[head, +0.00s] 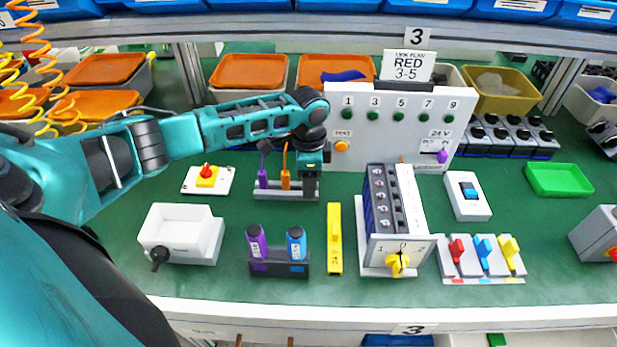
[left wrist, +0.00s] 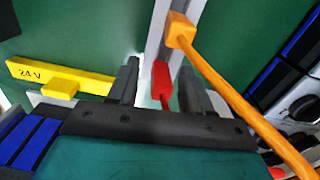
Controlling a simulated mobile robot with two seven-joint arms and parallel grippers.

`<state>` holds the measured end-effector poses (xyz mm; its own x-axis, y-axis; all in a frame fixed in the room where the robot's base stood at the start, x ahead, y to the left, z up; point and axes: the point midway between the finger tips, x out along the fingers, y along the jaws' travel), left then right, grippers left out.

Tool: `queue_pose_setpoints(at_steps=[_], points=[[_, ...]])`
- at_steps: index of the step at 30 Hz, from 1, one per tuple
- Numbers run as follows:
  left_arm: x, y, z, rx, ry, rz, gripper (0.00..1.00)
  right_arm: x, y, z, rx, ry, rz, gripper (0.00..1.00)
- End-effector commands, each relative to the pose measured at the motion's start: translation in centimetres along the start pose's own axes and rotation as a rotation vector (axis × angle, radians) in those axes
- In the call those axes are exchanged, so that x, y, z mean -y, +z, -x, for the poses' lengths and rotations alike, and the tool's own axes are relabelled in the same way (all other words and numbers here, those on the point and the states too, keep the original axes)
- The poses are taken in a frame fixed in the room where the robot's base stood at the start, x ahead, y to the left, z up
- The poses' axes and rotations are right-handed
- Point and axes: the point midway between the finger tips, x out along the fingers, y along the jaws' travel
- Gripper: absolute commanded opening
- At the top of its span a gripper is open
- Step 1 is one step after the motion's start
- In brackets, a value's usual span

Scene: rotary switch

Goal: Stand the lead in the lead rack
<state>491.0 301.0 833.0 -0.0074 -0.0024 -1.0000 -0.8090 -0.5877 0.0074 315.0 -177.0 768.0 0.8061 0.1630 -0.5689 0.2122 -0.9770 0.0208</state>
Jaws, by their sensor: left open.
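The grey lead rack (head: 287,193) stands on the green bench, with a purple lead (head: 263,180) and an orange lead (head: 285,180) upright in it. My left gripper (head: 311,168) is over the rack's right end. In the left wrist view the red lead (left wrist: 162,82) is between my open left fingers (left wrist: 161,88), with a gap to each side; it stands at the grey rack strip. The orange lead (left wrist: 181,31) is close beside the right finger, its cable running toward the camera. The gripper hides the red lead in the head view. My right gripper is not in view.
The test panel (head: 390,125) stands behind to the right. A yellow 24 V bar (head: 334,240), a holder with purple and blue cylinders (head: 278,265), and the rotary switch unit (head: 395,235) are in front. A white bin (head: 185,230) is at left. Bare green bench lies between them.

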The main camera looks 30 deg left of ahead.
Motion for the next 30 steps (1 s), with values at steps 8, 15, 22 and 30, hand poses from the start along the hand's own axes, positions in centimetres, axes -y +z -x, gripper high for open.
queue_pose_setpoints(at_steps=[8, 15, 22, 30], points=[[0.1, 0.0, 3.3, -0.003, -0.005, 0.000, 0.49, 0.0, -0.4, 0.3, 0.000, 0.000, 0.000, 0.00], [0.1, 0.0, 8.7, -0.003, -0.004, 0.000, 0.49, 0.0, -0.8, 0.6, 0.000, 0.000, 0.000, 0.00], [0.0, 0.0, 12.0, -0.001, -0.002, 0.000, 0.49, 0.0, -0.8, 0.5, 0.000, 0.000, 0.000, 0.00], [0.0, 0.0, 13.0, 0.001, 0.000, 0.000, 0.49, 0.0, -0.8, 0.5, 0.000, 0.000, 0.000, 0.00]])
